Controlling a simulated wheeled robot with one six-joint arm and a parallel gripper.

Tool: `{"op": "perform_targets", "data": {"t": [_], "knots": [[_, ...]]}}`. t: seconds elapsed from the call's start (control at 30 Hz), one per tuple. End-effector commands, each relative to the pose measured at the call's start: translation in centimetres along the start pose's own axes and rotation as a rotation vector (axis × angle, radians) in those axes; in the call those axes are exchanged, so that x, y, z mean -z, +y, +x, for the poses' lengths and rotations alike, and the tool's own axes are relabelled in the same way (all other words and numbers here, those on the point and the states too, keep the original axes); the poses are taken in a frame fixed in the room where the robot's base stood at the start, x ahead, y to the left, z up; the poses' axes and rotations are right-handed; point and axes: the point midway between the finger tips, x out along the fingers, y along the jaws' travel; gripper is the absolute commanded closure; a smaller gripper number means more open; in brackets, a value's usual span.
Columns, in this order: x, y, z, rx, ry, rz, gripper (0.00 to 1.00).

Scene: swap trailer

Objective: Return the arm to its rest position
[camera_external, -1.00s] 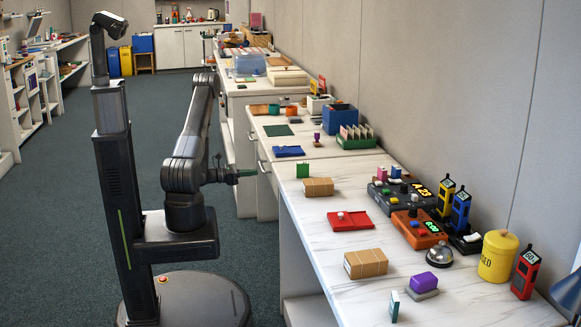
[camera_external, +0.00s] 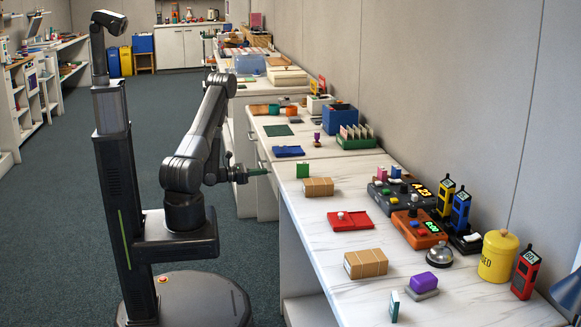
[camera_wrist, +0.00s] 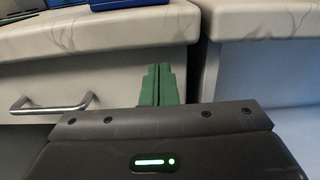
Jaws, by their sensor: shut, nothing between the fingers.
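My arm is raised from its base and bends at a high elbow. My gripper (camera_external: 262,171) hangs in front of the counter edge, in the gap by the drawer fronts in the external view. Its green fingers are together with nothing between them. In the wrist view my gripper (camera_wrist: 157,72) points at a pale cabinet front just below the worktop edge. The fingers look apart from the cabinet, though the exact distance cannot be told.
The near counter (camera_external: 375,300) holds cartons (camera_external: 366,263), a red tray (camera_external: 350,221), and an orange device (camera_external: 418,229). A drawer handle (camera_wrist: 50,105) juts out left of the fingers in the wrist view. The grey floor (camera_external: 60,200) at left is open.

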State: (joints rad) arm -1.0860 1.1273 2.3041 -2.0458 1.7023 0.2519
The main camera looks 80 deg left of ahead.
Motion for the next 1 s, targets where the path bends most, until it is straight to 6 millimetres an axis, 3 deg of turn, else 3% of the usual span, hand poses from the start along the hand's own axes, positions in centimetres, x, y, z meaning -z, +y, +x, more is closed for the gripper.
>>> {"op": "perform_targets", "data": {"t": [1.0], "knots": [[0.0,0.1,-7.8,-0.005,0.000,-0.001,1.00]]}}
